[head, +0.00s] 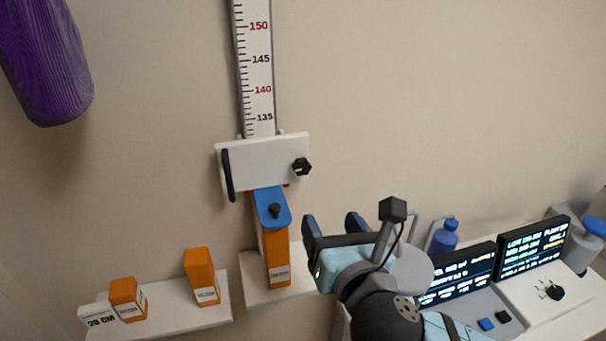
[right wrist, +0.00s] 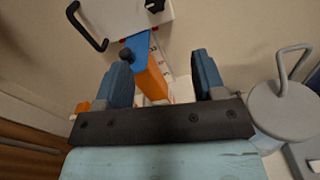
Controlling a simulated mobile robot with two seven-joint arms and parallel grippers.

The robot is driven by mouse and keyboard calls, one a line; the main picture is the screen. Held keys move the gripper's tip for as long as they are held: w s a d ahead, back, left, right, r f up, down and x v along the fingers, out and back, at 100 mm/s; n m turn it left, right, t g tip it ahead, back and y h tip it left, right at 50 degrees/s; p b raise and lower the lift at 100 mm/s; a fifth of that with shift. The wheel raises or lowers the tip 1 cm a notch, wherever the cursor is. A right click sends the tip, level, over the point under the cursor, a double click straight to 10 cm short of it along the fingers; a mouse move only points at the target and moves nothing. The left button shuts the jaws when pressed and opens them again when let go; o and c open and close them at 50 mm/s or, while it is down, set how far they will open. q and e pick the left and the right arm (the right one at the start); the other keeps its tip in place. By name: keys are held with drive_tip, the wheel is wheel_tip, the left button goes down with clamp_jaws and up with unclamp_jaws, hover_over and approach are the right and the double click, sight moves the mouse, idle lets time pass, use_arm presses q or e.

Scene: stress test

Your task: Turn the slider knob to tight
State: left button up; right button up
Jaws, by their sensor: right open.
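The white slider plate (head: 262,163) sits on the vertical wall ruler (head: 258,60), just below the 135 mark. Its black slider knob (head: 301,167) is on the plate's right side, and a black handle (head: 228,175) is on its left. In the right wrist view the knob (right wrist: 155,5) is at the top edge, partly cut off. My right gripper (head: 336,222) is open and empty, below and to the right of the knob and apart from it. Its two blue fingers also show in the right wrist view (right wrist: 166,80). My left gripper is not in view.
A tall orange block (head: 276,258) with a blue top (head: 272,205) and small black knob stands directly below the plate. Smaller orange blocks (head: 201,276) stand on a white shelf at lower left. Monitors (head: 532,248) and a blue bottle (head: 444,237) are at right. A purple object (head: 45,60) hangs upper left.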

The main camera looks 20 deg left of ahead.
sight(303, 169)
drive_tip(key=w+a, duration=0.2)
drive_tip(key=w, duration=0.1)
drive_tip(key=w+a+n+p, duration=0.1)
drive_tip(key=w+a, duration=0.2)
drive_tip(key=w, duration=0.1)
drive_tip(key=w+a+r+n+p, duration=0.1)
drive_tip(key=w+a, duration=0.1)
drive_tip(key=w, duration=0.1)
drive_tip(key=shift+w+a, duration=0.2)
drive_tip(key=shift+a, duration=0.05)
drive_tip(key=shift+w+a, duration=0.2)
drive_tip(key=shift+w, duration=0.15)
drive_tip(key=c, duration=0.9)
